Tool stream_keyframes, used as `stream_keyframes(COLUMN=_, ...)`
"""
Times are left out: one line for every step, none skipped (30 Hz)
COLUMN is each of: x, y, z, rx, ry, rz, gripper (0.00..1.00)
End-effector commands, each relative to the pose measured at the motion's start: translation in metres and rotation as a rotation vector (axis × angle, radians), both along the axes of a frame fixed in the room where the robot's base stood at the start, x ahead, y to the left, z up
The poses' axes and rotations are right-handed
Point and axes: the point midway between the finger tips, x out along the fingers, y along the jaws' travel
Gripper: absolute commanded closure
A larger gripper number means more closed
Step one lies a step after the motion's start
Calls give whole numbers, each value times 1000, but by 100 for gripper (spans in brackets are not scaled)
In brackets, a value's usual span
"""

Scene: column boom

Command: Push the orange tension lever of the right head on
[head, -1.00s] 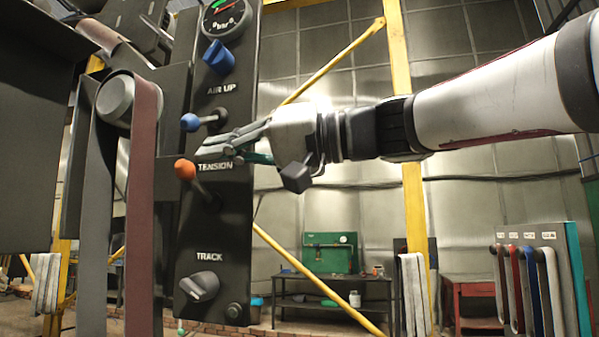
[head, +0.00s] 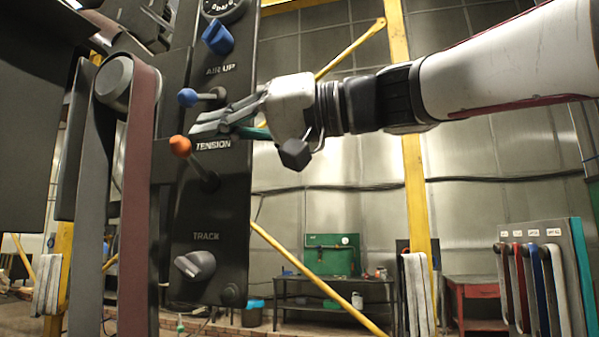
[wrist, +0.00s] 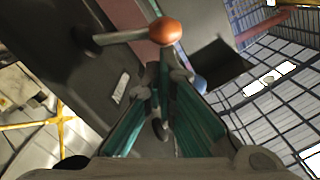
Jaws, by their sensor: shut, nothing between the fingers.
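The orange tension lever (head: 181,146) stands out from the dark control panel (head: 222,226), its ball end to the left and its stem running down right to the panel beside the TENSION label. My gripper (head: 194,130) is shut and empty. In the head view its fingertips are just above and right of the orange ball, between it and the blue-ball lever (head: 188,97). In the wrist view the orange ball (wrist: 165,31) is just beyond the closed fingertips (wrist: 155,72). I cannot tell whether they touch.
A blue knob (head: 217,38) is above on the panel and a grey TRACK knob (head: 195,265) is below. A brown belt (head: 136,200) runs over a roller left of the levers. A yellow post (head: 415,200) and benches stand behind.

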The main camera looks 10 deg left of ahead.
Motion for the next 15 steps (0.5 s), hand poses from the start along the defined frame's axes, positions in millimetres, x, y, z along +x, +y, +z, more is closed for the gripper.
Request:
stream_keyframes(x=-1, y=0, z=-3, rx=-1, ry=-15, rz=3, gripper=100)
stream_keyframes(x=-1, y=1, z=-4, rx=-2, ry=-24, rz=2, gripper=100)
stream_keyframes(x=-2, y=1, z=-6, rx=-3, ry=-38, rz=4, gripper=100)
stream_keyframes(x=-2, y=1, z=-7, rx=-4, ry=-50, rz=3, gripper=100)
stream_keyframes(x=-3, y=1, z=-8, rx=-6, ry=-64, rz=3, gripper=100)
stream_keyframes(x=-4, y=1, z=-9, rx=-6, ry=-84, rz=3, gripper=100)
stream_keyframes(x=-5, y=1, z=-10, rx=-8, ry=-100, rz=2, gripper=100)
stream_keyframes(x=-5, y=1, z=-11, rx=-9, ry=-117, rz=2, gripper=100)
stream_keyframes(x=-7, y=1, z=-13, rx=-11, ry=-143, rz=2, gripper=100)
stream_keyframes(x=-8, y=1, z=-14, rx=-12, ry=-162, rz=2, gripper=100)
stream_keyframes(x=-9, y=1, z=-15, rx=-13, ry=-181, rz=2, gripper=100)
stream_keyframes(x=-10, y=1, z=-17, rx=-16, ry=-210, rz=2, gripper=100)
stream_keyframes(x=-11, y=1, z=-18, rx=-17, ry=-230, rz=2, gripper=100)
stream_keyframes(x=-12, y=2, z=-20, rx=-19, ry=-251, rz=2, gripper=100)
stream_keyframes(x=-13, y=2, z=-21, rx=-21, ry=-279, rz=1, gripper=100)
